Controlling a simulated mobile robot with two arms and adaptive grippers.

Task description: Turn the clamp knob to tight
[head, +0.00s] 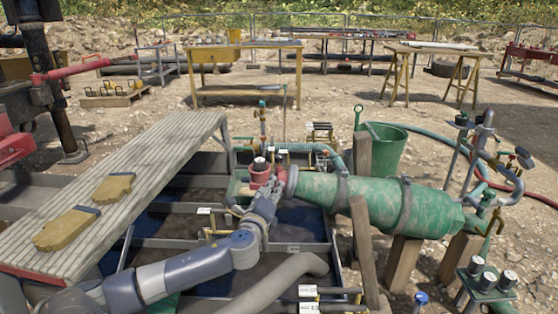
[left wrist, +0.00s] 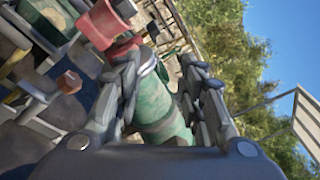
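The big green cylinder (head: 375,204) lies tilted on wooden posts, with a pale ring (head: 292,181) at its left end. My left gripper (head: 277,184) is just left of that ring, beside a red fitting (head: 261,174) with a pale, dark-topped cap (head: 259,162). In the left wrist view my left gripper (left wrist: 162,66) has its fingers apart, with the green cylinder (left wrist: 160,112) showing beyond them. A brown faceted knob-like piece (left wrist: 69,82) is outside the left finger. I cannot tell for sure which part is the clamp knob. My right gripper is out of view.
A slatted walkway (head: 150,180) with work gloves (head: 70,229) lies left over the open tank (head: 165,243). A wooden post (head: 363,250) stands right of my left arm. A green bucket (head: 385,145) and pipework (head: 484,140) are farther right.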

